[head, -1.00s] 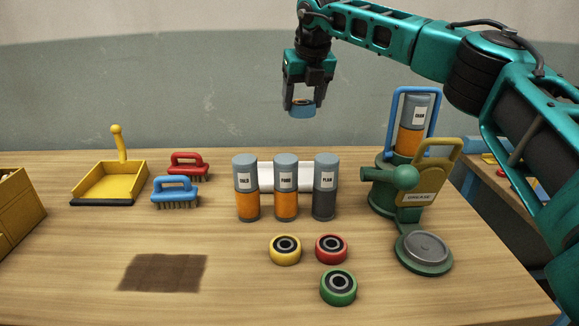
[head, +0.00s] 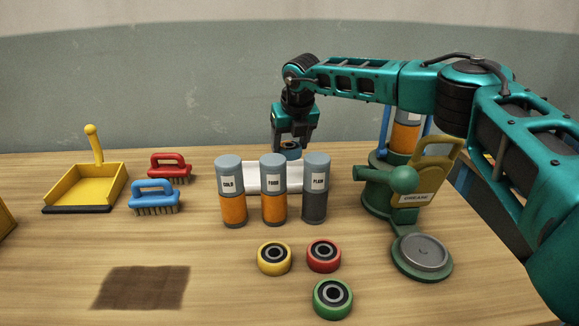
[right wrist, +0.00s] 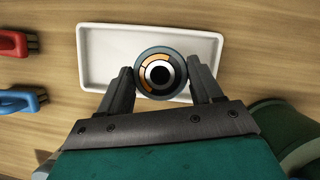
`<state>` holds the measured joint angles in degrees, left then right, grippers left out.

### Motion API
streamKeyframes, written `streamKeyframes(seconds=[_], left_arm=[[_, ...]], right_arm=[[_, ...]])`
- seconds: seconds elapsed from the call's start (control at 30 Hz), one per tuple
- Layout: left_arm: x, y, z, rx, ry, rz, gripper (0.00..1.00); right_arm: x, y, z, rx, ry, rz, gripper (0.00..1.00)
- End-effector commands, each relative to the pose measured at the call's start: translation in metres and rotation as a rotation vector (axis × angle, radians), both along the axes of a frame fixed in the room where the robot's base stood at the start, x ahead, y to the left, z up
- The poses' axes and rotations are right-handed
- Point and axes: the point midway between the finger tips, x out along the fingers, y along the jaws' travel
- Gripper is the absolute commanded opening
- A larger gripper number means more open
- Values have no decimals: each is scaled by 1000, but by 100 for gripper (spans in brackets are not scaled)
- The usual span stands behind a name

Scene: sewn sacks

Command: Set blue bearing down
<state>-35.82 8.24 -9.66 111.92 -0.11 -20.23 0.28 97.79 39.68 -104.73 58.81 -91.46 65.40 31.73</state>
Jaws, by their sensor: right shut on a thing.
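My right gripper (head: 290,142) is shut on the blue bearing (head: 290,152), behind the row of canisters. In the head view the tray (head: 252,180) is mostly hidden behind the canisters. A yellow bearing (head: 275,258), a red bearing (head: 324,256) and a green bearing (head: 333,299) lie in front. My left gripper is not in view.
Canisters marked COLD (head: 232,205), FOOD (head: 273,205) and PLAIN (head: 315,205) stand before the tray. A green grease press (head: 378,195) stands right. Red brush (head: 169,166), blue brush (head: 154,197) and yellow dustpan (head: 88,188) are left. The front left table holds a dark patch (head: 140,287).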

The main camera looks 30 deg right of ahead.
Motion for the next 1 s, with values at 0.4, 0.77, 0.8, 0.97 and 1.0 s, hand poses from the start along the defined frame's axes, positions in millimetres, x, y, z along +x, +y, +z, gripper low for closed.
streamKeyframes(seconds=[0.4, 0.77, 0.8, 0.97, 1.0], left_arm=[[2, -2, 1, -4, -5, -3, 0], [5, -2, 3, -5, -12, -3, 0], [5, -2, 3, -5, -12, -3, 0], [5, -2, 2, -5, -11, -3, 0], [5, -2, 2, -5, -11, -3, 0]], right_arm=[[0, 0, -43, 0, 0, 0, 14], [1, 1, -66, 1, -4, 0, 14], [1, 1, -66, 1, -4, 0, 14], [0, 0, -69, 1, -2, 0, 69], [0, 0, -69, 1, -1, 0, 73]])
